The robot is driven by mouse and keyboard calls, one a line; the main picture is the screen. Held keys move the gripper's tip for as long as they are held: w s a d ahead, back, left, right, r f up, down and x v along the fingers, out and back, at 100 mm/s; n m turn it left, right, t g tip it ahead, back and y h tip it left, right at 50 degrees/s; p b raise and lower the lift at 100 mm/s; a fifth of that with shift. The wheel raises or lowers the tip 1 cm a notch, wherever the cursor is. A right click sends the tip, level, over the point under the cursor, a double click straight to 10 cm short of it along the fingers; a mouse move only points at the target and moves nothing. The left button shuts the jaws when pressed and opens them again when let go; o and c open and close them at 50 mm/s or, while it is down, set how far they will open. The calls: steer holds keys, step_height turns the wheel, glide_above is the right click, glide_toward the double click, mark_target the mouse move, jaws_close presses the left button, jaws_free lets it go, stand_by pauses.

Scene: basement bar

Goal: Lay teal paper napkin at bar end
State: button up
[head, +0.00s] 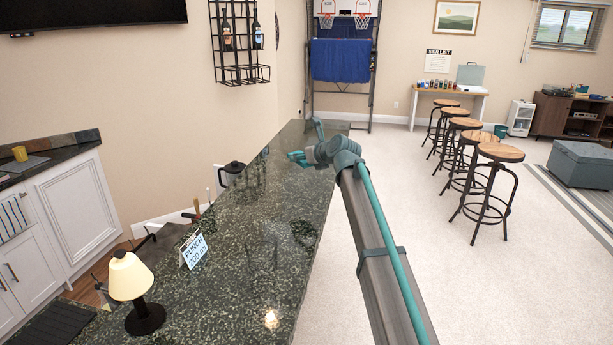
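My arm reaches in from the lower right over the long dark green speckled bar top (250,225). My gripper (298,157), teal and grey, is over the far part of the bar, near its right edge. It is small in the picture, so I cannot tell whether its fingers are open or shut. I cannot make out a teal paper napkin apart from the teal parts of my arm and gripper. A small teal and grey piece (318,128) shows just beyond the gripper; I cannot tell what it is. The far bar end (335,127) looks bare.
A lamp (129,285) and a punch sign (194,250) stand on the near left of the bar. Several stools (487,180) stand to the right, with open floor between. The middle of the bar is clear.

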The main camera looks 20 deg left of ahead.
steer(key=w+a+f+p, duration=0.2)
steer(key=w+a+f, duration=0.15)
steer(key=w, duration=0.35)
steer(key=p, duration=0.2)
glide_above(299, 179)
steer(key=f, duration=0.4)
steer(key=shift+s+d+f, duration=0.2)
steer(key=shift+s, duration=0.2)
steer(key=shift+w+a+f, duration=0.2)
steer(key=shift+w+f, duration=0.15)
steer(key=shift+f, duration=0.2)
steer(key=shift+w+a+f+p, duration=0.15)
steer(key=shift+f+p, duration=0.75)
steer(key=shift+f, duration=0.9)
steer(key=shift+f, duration=0.15)
steer(key=o, duration=0.7)
